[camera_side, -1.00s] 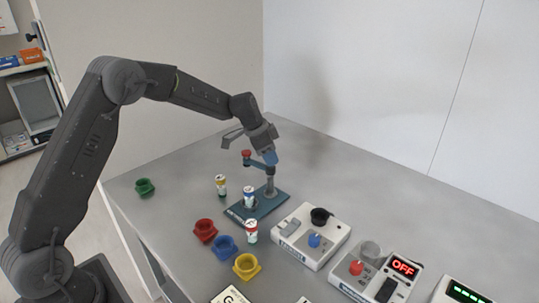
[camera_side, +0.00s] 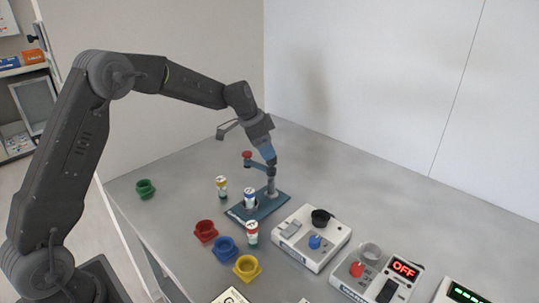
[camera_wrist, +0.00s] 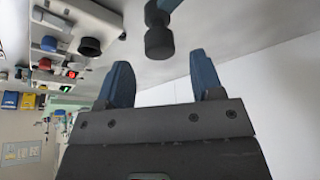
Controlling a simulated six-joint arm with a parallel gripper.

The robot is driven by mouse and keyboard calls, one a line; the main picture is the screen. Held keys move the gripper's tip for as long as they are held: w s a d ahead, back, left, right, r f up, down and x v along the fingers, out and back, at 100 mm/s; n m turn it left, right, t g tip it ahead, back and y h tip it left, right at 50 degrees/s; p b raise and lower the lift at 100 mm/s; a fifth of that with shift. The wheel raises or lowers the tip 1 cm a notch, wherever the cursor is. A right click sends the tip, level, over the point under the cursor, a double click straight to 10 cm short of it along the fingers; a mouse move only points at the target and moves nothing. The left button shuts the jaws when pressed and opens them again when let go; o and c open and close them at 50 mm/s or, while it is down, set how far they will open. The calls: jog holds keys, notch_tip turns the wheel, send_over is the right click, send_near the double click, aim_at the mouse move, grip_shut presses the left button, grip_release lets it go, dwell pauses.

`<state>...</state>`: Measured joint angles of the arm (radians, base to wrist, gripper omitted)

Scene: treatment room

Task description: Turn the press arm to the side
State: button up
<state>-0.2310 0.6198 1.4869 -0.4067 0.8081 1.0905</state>
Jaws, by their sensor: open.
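The press has a blue base (camera_side: 274,204), a grey post and a short blue press arm (camera_side: 258,165) with a red knob (camera_side: 247,154) at its left end. The press arm points left, over a white and blue vial (camera_side: 250,197) standing on the base. My gripper (camera_side: 269,159) is tilted down just above the post end of the press arm. Contact is unclear. In the wrist view, my open gripper (camera_wrist: 161,82) has a clear gap between its blue fingers. A dark rounded part (camera_wrist: 158,40), seemingly of the press, shows beyond the gap.
Red (camera_side: 205,230), blue (camera_side: 225,248), yellow (camera_side: 247,267) and green cups (camera_side: 145,188) stand left and in front. Two loose vials (camera_side: 221,187) (camera_side: 251,234) flank the press. A white device (camera_side: 296,250) sits close right. The table behind the press is clear.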

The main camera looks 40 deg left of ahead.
jog(key=v, duration=1)
jog(key=s+d+r+n+y, duration=0.1)
jog(key=s+d+r+n, duration=0.2)
jog(key=s, duration=0.6)
jog(key=s+d+r+n+y, duration=0.1)
jog(key=s+d+r, duration=0.3)
jog(key=s, duration=0.5)
jog(key=s+d+f+n+t, duration=0.1)
jog(key=s+f, duration=0.1)
jog(key=s, duration=0.5)
jog(key=s+d+f+n+t, duration=0.1)
jog(key=s+d+f+n, duration=0.1)
jog(key=s, duration=0.5)
jog(key=shift+s+d+f+y, duration=0.25)
jog(key=shift+d+f+y, duration=0.05)
jog(key=shift+f, duration=0.4)
